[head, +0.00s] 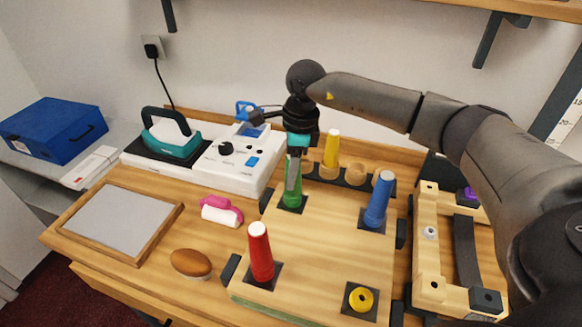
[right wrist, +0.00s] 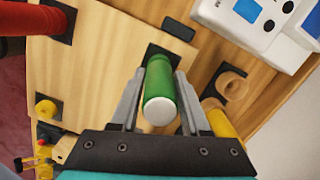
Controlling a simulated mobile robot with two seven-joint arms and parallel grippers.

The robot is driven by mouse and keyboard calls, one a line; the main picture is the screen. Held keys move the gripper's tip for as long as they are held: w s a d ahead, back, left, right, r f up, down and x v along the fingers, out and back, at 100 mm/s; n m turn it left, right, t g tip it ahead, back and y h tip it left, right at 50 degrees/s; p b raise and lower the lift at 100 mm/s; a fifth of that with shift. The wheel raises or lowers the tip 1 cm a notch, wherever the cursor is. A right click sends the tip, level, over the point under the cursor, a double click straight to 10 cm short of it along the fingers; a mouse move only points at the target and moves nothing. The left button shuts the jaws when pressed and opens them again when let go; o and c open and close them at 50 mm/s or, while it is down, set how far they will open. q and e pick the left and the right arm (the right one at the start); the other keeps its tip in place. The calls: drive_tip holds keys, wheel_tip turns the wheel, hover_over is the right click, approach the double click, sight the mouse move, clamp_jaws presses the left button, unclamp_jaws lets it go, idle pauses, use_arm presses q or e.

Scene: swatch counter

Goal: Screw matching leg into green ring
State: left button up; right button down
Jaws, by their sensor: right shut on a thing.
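The green leg (head: 292,192) stands upright on a dark square of the wooden board (head: 325,235). My right gripper (head: 293,172) comes down from above and is shut on the green leg. In the right wrist view the green leg (right wrist: 159,85), with its pale end towards the camera, is between the two grey fingers (right wrist: 159,100). The green ring is hidden under the leg, and I cannot tell how deep the leg sits in it. My left gripper is not in view.
A red leg (head: 260,252) and a blue leg (head: 378,200) stand on other dark squares. A yellow ring (head: 361,299) is empty at the front right. A yellow leg (head: 331,147) stands in the rack behind. A white device (head: 236,162) is at the left back.

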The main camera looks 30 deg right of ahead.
drive_tip(key=m, duration=0.3)
drive_tip(key=shift+w+d+m+p, duration=0.1)
drive_tip(key=shift+m+p, duration=0.2)
drive_tip(key=shift+p, duration=0.1)
drive_tip(key=c, duration=0.6)
unclamp_jaws()
